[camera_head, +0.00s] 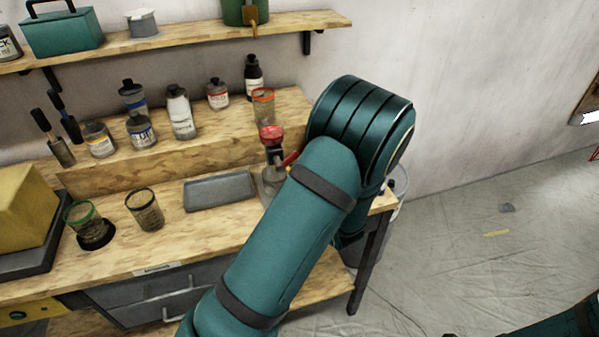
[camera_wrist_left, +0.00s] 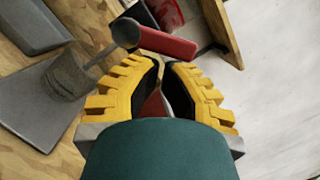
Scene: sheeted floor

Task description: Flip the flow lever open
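The red flow lever (camera_head: 290,158) sticks out from a small dispenser (camera_head: 273,156) with a red top, standing on the bench's right end. In the left wrist view the red lever (camera_wrist_left: 168,42) runs from a dark grey round hub (camera_wrist_left: 126,32) towards the right. My left gripper (camera_wrist_left: 162,63) has yellow-ridged fingers with their tips close together, just below the lever. I see nothing clearly held between them, and cannot tell whether they touch the lever. In the head view my left arm hides this gripper and part of the dispenser. My right gripper is out of view.
A grey tray (camera_head: 220,190) lies left of the dispenser. Two glass cups, one green-rimmed (camera_head: 83,220) and one dark-rimmed (camera_head: 145,209), stand further left. An orange-rimmed cup (camera_head: 263,106) and several bottles stand on the raised ledge behind. Open floor lies right of the bench.

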